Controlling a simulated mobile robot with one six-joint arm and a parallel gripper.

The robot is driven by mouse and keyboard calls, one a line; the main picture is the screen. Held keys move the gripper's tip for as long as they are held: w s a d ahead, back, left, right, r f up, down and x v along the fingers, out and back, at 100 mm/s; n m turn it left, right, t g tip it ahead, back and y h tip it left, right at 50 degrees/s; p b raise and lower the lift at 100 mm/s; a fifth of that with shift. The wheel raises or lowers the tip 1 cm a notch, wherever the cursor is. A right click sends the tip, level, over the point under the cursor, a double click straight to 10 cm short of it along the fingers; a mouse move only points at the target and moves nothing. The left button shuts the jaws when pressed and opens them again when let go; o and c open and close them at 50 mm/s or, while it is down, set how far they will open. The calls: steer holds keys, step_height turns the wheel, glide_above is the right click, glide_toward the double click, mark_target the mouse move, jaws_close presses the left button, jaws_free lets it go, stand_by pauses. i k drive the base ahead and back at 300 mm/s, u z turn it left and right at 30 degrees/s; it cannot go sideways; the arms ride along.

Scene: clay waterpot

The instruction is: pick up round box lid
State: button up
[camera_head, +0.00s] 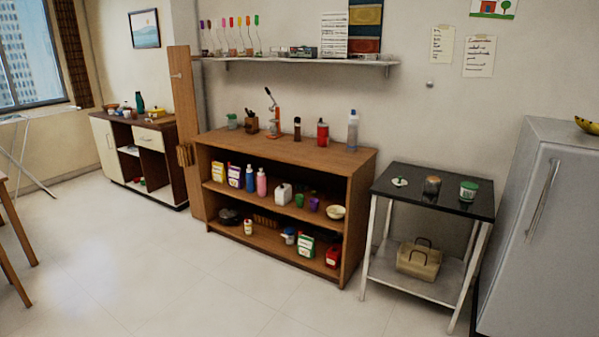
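A small flat round white-and-green piece (399,181) lies on the left part of the black-topped side table (415,200). It looks like a lid, but it is too small to be sure. A round white-and-green container (468,192) stands on the right part of the same table, and its top looks green. A brownish jar (432,185) stands between these two, apart from both. My gripper is not in view.
A wooden shelf unit (283,149) full of bottles and packs stands left of the side table. A fridge (538,230) stands close on the right. A tan basket (418,260) sits on the table's lower shelf. The floor in front is clear.

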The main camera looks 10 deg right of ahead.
mark_target(399, 181)
steer(key=u, duration=0.4)
steer(key=i, duration=2.05)
steer(key=z, duration=0.55)
steer(key=i, duration=0.9)
steer(key=z, duration=0.35)
